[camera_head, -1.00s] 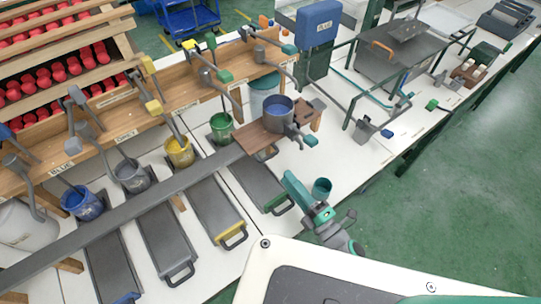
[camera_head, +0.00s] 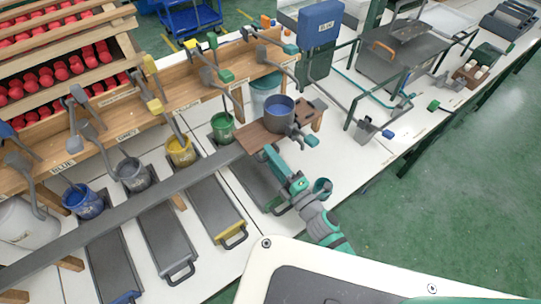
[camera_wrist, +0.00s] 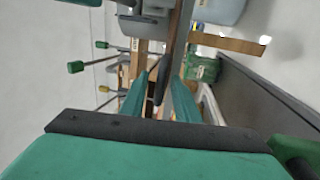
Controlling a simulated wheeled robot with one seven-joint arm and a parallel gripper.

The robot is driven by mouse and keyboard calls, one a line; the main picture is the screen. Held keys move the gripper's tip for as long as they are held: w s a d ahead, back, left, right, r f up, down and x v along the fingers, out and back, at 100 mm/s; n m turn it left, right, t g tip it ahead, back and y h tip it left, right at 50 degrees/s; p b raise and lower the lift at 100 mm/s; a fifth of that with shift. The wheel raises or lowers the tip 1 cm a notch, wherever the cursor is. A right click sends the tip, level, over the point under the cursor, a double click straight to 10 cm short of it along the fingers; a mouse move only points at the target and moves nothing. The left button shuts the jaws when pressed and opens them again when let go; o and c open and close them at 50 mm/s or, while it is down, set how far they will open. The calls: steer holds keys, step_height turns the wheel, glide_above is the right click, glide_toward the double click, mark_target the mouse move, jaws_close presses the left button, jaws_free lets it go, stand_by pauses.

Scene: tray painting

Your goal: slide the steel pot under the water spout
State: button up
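The steel pot (camera_head: 279,115), grey with blue inside, stands on a small wooden stand (camera_head: 254,139) in the head view.
Paint buckets in green (camera_head: 222,128), yellow (camera_head: 180,151), grey (camera_head: 132,175) and blue (camera_head: 82,202) stand along the wooden rack. Long grey trays (camera_head: 215,207) lie in front.

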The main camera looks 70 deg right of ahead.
mark_target(280, 133)
steer(key=shift+w+d, duration=0.1)
steer(key=shift+w, duration=0.05)
steer(key=shift+r, duration=0.1)
jaws_close()
steer(key=s+d, duration=0.4)
steer(key=d, duration=0.1)
steer(key=shift+s+d, duration=0.1)
steer(key=shift+d, duration=0.1)
steer(key=shift+s+d+r, duration=0.15)
steer(key=shift+s+d, duration=0.05)
jaws_free()
